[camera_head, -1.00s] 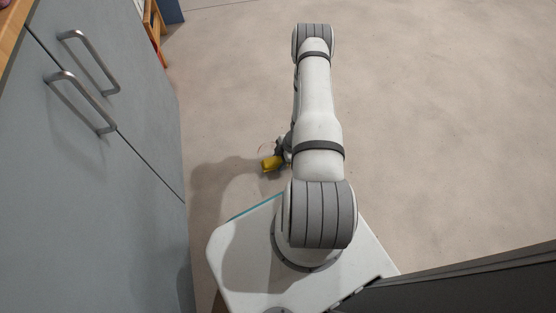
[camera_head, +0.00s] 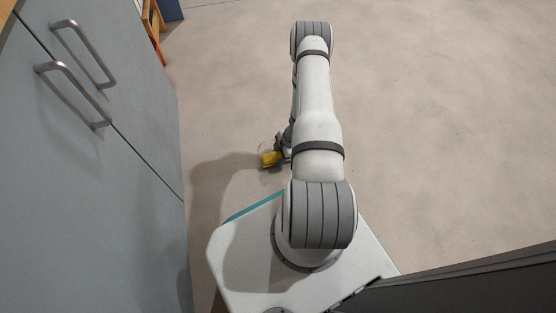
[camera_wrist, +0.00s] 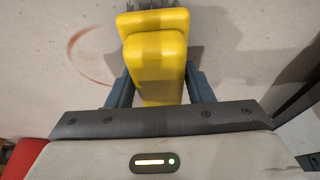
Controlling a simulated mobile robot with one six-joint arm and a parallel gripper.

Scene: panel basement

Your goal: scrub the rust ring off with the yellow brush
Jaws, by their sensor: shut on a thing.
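The yellow brush (camera_head: 270,160) is held in my gripper (camera_head: 284,150), low over the floor to the left of my arm. In the wrist view the brush (camera_wrist: 157,62) sits between the two blue-grey fingers of my gripper (camera_wrist: 158,92), with grey bristles at its far end. The rust ring (camera_wrist: 88,58) shows as a faint reddish arc on the pale floor, left of the brush. Part of the ring may be hidden behind the brush and gripper. I cannot tell whether the bristles touch the floor.
Grey cabinets (camera_head: 95,170) with metal handles stand along the left. A wooden shelf piece (camera_head: 153,28) and a blue object (camera_head: 170,9) are at the top left. A dark edge (camera_head: 480,285) crosses the lower right. The floor (camera_head: 440,120) to the right is clear.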

